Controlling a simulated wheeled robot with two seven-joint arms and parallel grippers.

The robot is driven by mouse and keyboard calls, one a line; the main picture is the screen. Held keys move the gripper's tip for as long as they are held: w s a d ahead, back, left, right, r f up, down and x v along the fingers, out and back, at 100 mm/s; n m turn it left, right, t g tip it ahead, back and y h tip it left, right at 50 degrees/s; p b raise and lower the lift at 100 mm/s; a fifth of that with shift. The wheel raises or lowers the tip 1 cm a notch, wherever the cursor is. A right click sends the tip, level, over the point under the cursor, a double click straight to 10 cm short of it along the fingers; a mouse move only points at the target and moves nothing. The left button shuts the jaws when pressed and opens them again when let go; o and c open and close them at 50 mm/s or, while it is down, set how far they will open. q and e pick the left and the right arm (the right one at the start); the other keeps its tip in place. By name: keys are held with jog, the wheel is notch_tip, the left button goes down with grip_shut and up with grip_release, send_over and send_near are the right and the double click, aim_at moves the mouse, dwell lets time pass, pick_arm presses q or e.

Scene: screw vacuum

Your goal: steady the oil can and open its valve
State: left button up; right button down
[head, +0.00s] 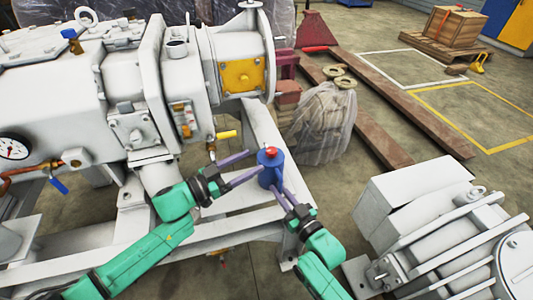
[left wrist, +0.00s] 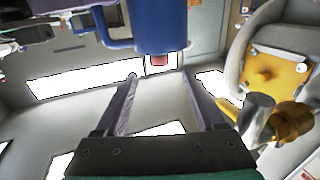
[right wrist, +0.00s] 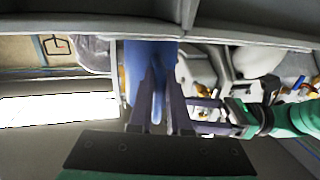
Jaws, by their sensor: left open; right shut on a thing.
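The blue oil can (head: 271,178) stands upright on the pale frame, with a red cap (head: 271,153) on top. My right gripper (head: 279,190) is shut on a blue part of the can low on its near side; the right wrist view shows that blue part (right wrist: 157,108) between the fingers. My left gripper (head: 256,160) is open beside the can at upper left, fingers pointing at its top. In the left wrist view the can (left wrist: 158,28) appears upside down, its red cap (left wrist: 160,59) just beyond the open fingertips (left wrist: 160,74). Nothing is between those fingers.
A large pale machine (head: 60,120) fills the left. A yellow lever (head: 226,134) sits just above my left gripper. A pale motor (head: 440,220) stands at the right. A plastic-wrapped bundle (head: 322,122) lies behind the can. Open floor shows beyond.

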aim_at(267, 154)
pick_arm(q)
jog(key=x, duration=0.6)
jog(key=shift+w+d, duration=0.1)
jog(key=shift+d, duration=0.15)
jog(key=shift+c, duration=0.3)
grip_shut()
